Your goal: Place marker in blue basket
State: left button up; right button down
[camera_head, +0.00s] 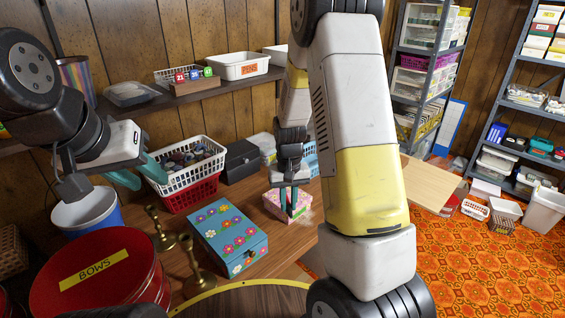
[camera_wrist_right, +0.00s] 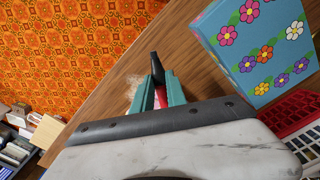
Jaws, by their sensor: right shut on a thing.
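The marker (camera_wrist_right: 157,68) has a black end and a bit of red body between my right gripper's teal fingers in the right wrist view. My right gripper (camera_wrist_right: 160,92) is shut on it; in the head view this gripper (camera_head: 291,205) points down in front of a pink box, over the wooden table. The marker is hard to make out there. A light blue basket (camera_head: 311,162) stands behind, mostly hidden by my right arm. My left gripper (camera_head: 139,174) is open and empty, by a white basket at the left.
A flowered blue box (camera_head: 230,238), pink patterned box (camera_head: 272,205), brass candlesticks (camera_head: 160,232) and red BOWS tin (camera_head: 100,275) crowd the table. White basket (camera_head: 205,170) sits on a red one (camera_head: 190,195); a black box (camera_head: 242,160) is beside them.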

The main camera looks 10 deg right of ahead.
aim_at(311, 161)
jog(key=i+l+u, duration=0.1)
jog(key=l+u, duration=0.3)
jog(key=i+l+u, duration=0.1)
jog(key=l+u, duration=0.15)
jog(key=u, duration=0.2)
jog(key=l+u, duration=0.3)
jog(key=l, duration=1.6)
